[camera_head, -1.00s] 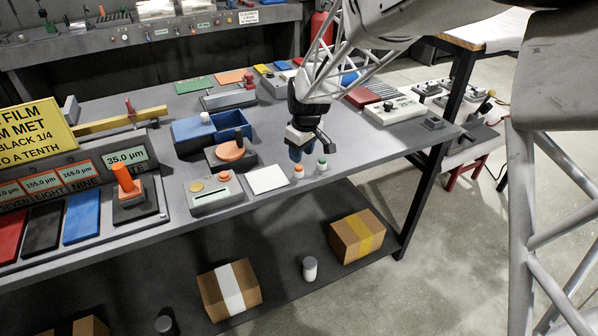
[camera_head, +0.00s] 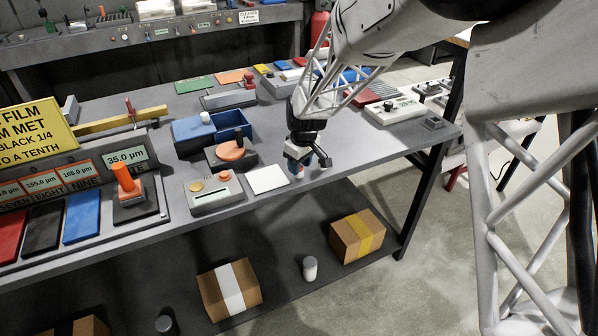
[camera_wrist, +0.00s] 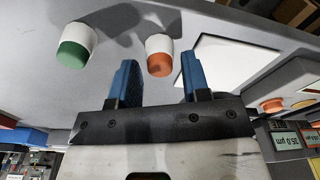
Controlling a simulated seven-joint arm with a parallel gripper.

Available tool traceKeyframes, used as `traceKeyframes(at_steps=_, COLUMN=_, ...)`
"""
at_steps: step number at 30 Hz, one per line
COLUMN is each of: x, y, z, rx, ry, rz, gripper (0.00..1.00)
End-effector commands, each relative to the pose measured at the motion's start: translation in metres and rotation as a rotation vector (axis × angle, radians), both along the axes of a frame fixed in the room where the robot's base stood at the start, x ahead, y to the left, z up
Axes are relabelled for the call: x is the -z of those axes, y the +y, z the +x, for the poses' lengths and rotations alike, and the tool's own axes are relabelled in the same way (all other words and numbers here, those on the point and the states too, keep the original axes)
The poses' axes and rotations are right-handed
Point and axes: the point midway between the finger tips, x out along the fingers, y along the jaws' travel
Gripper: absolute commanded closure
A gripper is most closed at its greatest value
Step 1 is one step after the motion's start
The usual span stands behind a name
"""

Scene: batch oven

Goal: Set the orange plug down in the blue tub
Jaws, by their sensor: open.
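The orange plug (camera_wrist: 159,55), a short white cylinder with an orange end, stands on the bench top. In the wrist view it shows between the two blue fingertips of my gripper (camera_wrist: 158,62), with a gap on each side. In the head view my gripper (camera_head: 308,168) is low over the bench's front part and mostly hides the plug. My gripper is open and empty.
A green-ended white plug (camera_wrist: 76,45) stands left of the orange one in the wrist view. A white pad (camera_head: 268,179) lies beside my gripper. A grey block with an orange disc (camera_head: 231,151) and black post stands before the tub.

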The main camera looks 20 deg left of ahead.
Motion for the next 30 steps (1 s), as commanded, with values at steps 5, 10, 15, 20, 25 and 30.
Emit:
traceKeyframes(at_steps=5, x=0.017, y=0.002, z=0.001, rx=0.000, ry=0.000, rz=0.000, gripper=0.57)
traceKeyframes(at_steps=10, x=0.022, y=0.002, z=0.001, rx=0.000, ry=0.000, rz=0.000, gripper=0.57)
traceKeyframes(at_steps=15, x=0.022, y=0.002, z=0.001, rx=0.000, ry=0.000, rz=0.000, gripper=0.57)
traceKeyframes(at_steps=20, x=0.022, y=0.002, z=0.001, rx=0.000, ry=-0.001, rz=0.000, gripper=0.57)
traceKeyframes(at_steps=25, x=0.022, y=0.002, z=0.001, rx=0.000, ry=-0.001, rz=0.000, gripper=0.60)
traceKeyframes(at_steps=30, x=0.022, y=0.002, z=0.001, rx=0.000, ry=-0.001, rz=0.001, gripper=0.86)
